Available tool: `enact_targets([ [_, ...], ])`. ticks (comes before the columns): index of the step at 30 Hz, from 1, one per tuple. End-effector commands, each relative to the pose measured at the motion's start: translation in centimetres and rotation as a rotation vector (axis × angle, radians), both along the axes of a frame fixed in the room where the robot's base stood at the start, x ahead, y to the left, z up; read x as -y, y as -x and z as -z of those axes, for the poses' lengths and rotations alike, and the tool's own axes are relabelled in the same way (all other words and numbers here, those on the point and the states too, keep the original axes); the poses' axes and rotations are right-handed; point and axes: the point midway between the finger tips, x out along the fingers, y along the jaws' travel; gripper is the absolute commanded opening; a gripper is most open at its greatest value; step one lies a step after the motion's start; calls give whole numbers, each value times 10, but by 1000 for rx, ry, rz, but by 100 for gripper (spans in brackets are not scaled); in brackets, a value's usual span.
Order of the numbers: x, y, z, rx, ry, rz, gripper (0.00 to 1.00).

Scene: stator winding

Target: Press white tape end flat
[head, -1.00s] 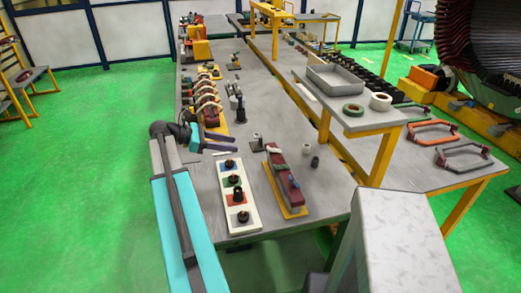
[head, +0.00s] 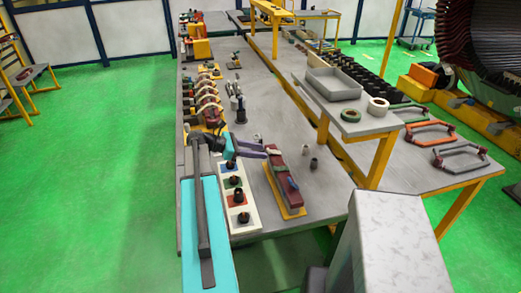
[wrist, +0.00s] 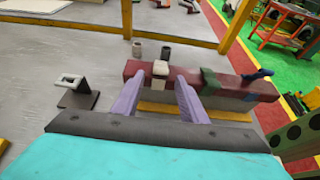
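A dark red bar (head: 281,170) lies on a yellow base plate (head: 294,208) on the near part of the grey bench. The white tape end (wrist: 160,70) is wrapped at one end of the bar and hangs over its near face in the wrist view; it is small in the head view (head: 275,152). My gripper (wrist: 157,88) has two purple fingers spread apart, one on each side of the tape in the picture. Nothing is held between them. In the head view my gripper (head: 266,151) is at the bar's far end. I cannot tell whether the fingers touch the bar.
A white board (head: 248,222) with coloured squares and black knobs lies left of the bar. Small grey and dark cups (wrist: 138,51) stand just beyond the bar. A metal bracket (wrist: 78,92) is to the left. A raised shelf (head: 375,124) holds tape rolls and a tray.

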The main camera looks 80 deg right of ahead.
Motion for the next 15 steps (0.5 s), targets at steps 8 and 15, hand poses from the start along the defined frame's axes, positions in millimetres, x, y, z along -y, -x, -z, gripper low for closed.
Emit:
enact_targets([
  [8, 5, 12, 6, 0, 0, 0, 39],
  [15, 6, 12, 6, 0, 0, 0, 39],
])
